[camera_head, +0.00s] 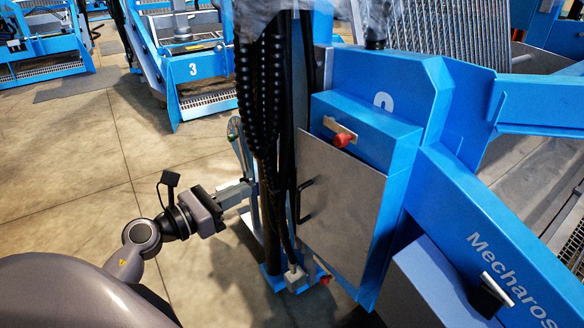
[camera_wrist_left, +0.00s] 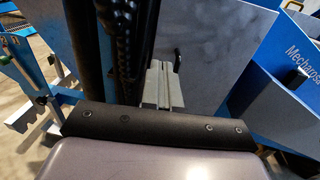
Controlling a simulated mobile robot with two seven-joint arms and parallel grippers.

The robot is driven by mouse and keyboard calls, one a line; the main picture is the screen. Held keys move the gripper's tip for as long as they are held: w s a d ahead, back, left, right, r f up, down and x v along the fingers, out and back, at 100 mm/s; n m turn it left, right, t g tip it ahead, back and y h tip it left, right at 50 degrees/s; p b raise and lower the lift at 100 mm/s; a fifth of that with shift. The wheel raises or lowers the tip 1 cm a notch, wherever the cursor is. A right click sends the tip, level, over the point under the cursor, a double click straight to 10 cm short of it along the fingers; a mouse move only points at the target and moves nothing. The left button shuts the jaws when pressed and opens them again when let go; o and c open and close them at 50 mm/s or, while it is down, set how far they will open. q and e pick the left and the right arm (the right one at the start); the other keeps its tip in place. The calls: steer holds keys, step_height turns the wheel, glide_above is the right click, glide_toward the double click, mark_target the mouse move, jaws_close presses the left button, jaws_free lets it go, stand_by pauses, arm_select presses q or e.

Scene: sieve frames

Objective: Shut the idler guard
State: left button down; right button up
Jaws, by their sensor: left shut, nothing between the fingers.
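I take the idler guard to be the flat grey panel (camera_head: 342,195) on the side of the blue machine; it also shows in the left wrist view (camera_wrist_left: 205,55). A black bar handle (camera_head: 304,202) is on its left edge; in the left wrist view the handle (camera_wrist_left: 177,60) stands just past my fingertips. How far the panel stands open is hard to tell. My right gripper is not in view.
Thick black corrugated hoses (camera_head: 270,95) hang between my left gripper and the panel. Red knobs (camera_head: 341,140) sit above and below the panel. A blue beam (camera_head: 480,225) slopes down at right. Open floor (camera_head: 85,180) lies to the left.

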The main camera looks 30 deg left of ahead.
arm_select(q)
glide_toward(299, 163)
steer(key=x, duration=0.5)
steer(key=shift+w+d, duration=0.1)
steer(key=shift+w, duration=0.1)
steer(key=shift+w+d, duration=0.2)
steer(key=shift+w, duration=0.45)
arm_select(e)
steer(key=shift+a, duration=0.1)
arm_select(q)
steer(key=shift+b, duration=0.35)
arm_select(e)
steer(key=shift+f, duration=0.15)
arm_select(q)
steer(key=shift+w+f+h+b, duration=0.15)
steer(key=shift+w+h+b, duration=0.15)
steer(key=shift+w+b, duration=0.15)
steer(key=shift+w+d+m+h, duration=0.1)
steer(key=shift+w+m+h, duration=0.2)
steer(key=shift+m, duration=0.1)
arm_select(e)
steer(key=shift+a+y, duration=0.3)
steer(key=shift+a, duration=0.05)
